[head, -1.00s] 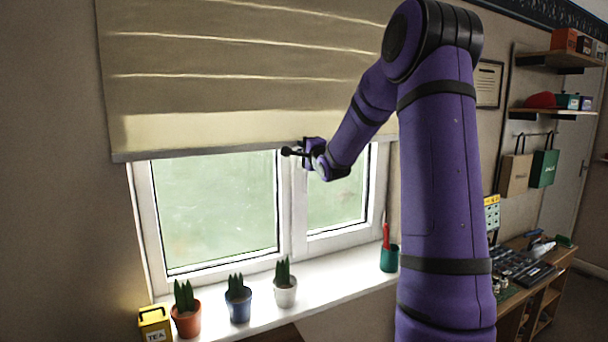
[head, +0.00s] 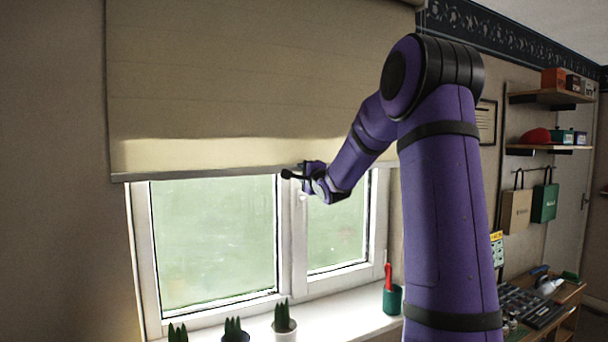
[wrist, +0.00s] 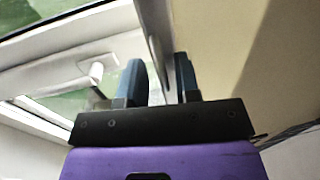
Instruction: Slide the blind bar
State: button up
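The blind bar (head: 215,173) is the thin grey strip along the lower edge of a beige roller blind (head: 250,90), across the upper part of the window. My gripper (head: 291,174) is at this bar, right of its middle, in front of the window's centre post. The exact contact is hard to see.
Below the window, several potted plants, such as one in a white pot (head: 284,328), and a green cup (head: 392,298) stand on the sill (head: 335,318). Shelves (head: 550,97) and a workbench (head: 560,300) are at the right. The glass below the bar is unobstructed.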

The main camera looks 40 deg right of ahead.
jog(key=shift+s, duration=0.1)
jog(key=v, duration=1)
jog(key=shift+s, duration=0.3)
jog(key=shift+a, duration=0.2)
jog(key=s+a+f+n+g, duration=0.1)
jog(key=s+a+n+g, duration=0.25)
jog(key=a, duration=0.45)
jog(key=s+a+n+g, duration=0.3)
jog(key=s+a+n, duration=0.15)
jog(key=a, duration=0.35)
jog(key=s+a+f+n+g+y, duration=0.2)
jog(key=s+a+n, duration=0.4)
jog(key=s, duration=0.5)
jog(key=s+a+f+n+g+y, duration=0.3)
jog(key=s+a+f+n+g, duration=0.2)
jog(key=s, duration=0.5)
jog(key=a+n, duration=0.2)
jog(key=a, duration=0.1)
jog(key=shift+s, duration=0.35)
